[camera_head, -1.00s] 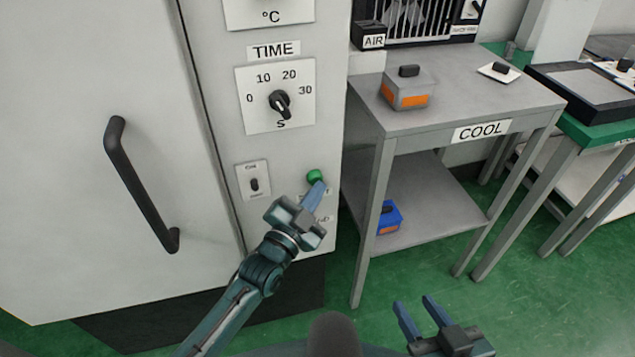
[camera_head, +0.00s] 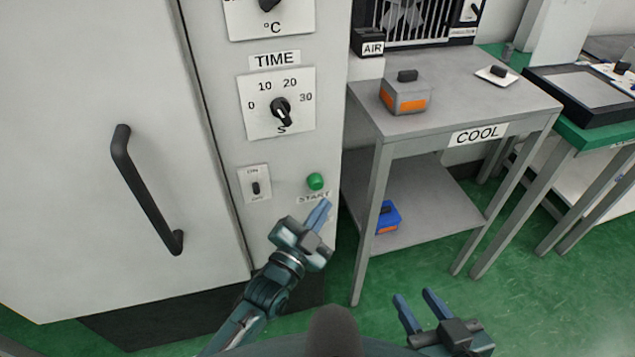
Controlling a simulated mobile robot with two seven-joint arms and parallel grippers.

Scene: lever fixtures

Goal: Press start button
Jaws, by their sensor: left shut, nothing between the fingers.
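The green start button (camera_head: 316,181) is on the white machine's front panel, above a START label (camera_head: 314,198). My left gripper (camera_head: 321,209) is shut and empty. Its blue fingertips are just below the button, over the lower edge of the label, and a gap shows between them and the button in the picture. My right gripper (camera_head: 415,303) is open and empty, low in the view over the green floor.
The panel (camera_head: 228,125) also carries a toggle switch (camera_head: 256,188) and a TIME dial (camera_head: 281,110). A black door handle (camera_head: 147,190) juts out at left. The grey COOL table (camera_head: 452,101) stands close at right, with boxes on its top and shelf.

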